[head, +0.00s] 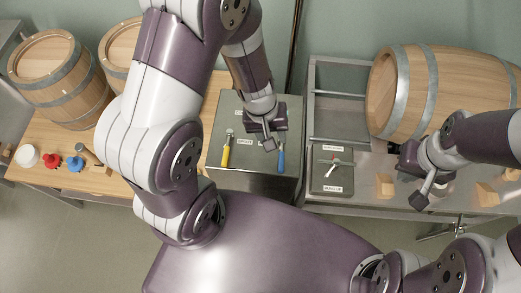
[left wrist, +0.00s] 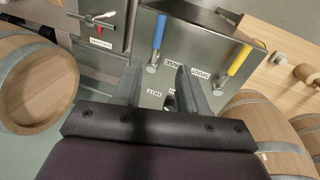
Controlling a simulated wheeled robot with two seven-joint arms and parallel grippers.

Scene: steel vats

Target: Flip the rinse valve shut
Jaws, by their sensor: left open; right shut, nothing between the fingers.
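The blue lever (head: 281,158) on the steel vat top (head: 240,180) appears to be the rinse valve; in the left wrist view the blue lever (left wrist: 158,31) has a label beside it that seems to read RINSE. My right gripper (head: 421,196) is shut and empty, by the right bench.
A panel with a red-marked valve (head: 333,165) lies right of the vat. A large barrel (head: 430,92) lies on the right steel bench. Barrels (head: 60,75) and small red and blue knobs (head: 75,163) stand on the left wooden bench.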

